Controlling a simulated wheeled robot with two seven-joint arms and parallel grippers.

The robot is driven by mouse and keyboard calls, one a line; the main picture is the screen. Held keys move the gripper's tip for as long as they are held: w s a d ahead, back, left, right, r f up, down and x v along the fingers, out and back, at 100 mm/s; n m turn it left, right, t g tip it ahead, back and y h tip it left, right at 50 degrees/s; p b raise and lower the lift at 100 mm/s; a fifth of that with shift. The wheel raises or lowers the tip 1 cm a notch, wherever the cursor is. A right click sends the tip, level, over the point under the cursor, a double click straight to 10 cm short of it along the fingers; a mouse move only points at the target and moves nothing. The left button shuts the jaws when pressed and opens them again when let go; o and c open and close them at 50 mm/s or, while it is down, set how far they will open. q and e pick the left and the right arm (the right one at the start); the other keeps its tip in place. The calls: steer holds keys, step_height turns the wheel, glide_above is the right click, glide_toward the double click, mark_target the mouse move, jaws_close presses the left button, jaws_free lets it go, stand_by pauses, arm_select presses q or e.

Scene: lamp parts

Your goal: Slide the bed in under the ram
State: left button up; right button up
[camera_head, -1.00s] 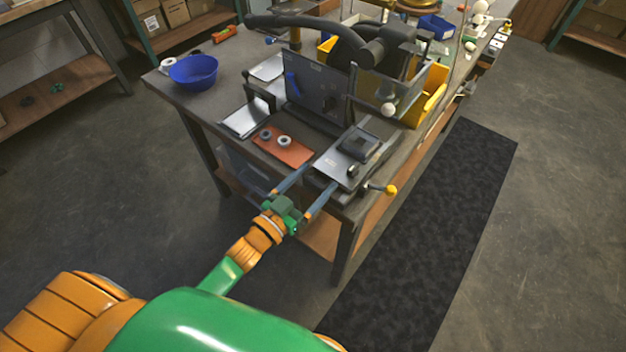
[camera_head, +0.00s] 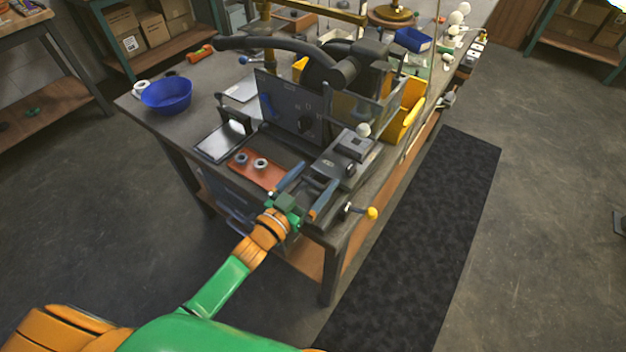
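The bed (camera_head: 333,166) is a grey sliding plate with a square dark block (camera_head: 355,144) on it, at the front of a black press (camera_head: 335,68) on the bench. The block's far side is close to the press's clear guard panel. The ram itself is hidden or cannot be made out behind the panels. My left gripper (camera_head: 309,187) is at the bed's near end, with its two blue-grey fingers spread apart. The fingertips reach the near edge of the bed; whether they touch it cannot be told. My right gripper is not in view.
A yellow-knobbed lever (camera_head: 371,213) sticks out at the bench's front right. A blue bowl (camera_head: 167,95), a flat tray (camera_head: 220,142) and a yellow bin (camera_head: 407,108) stand around the press.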

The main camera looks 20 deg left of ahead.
arm_select(q)
steer(key=v, duration=0.7)
steer(key=shift+s+a, duration=0.1)
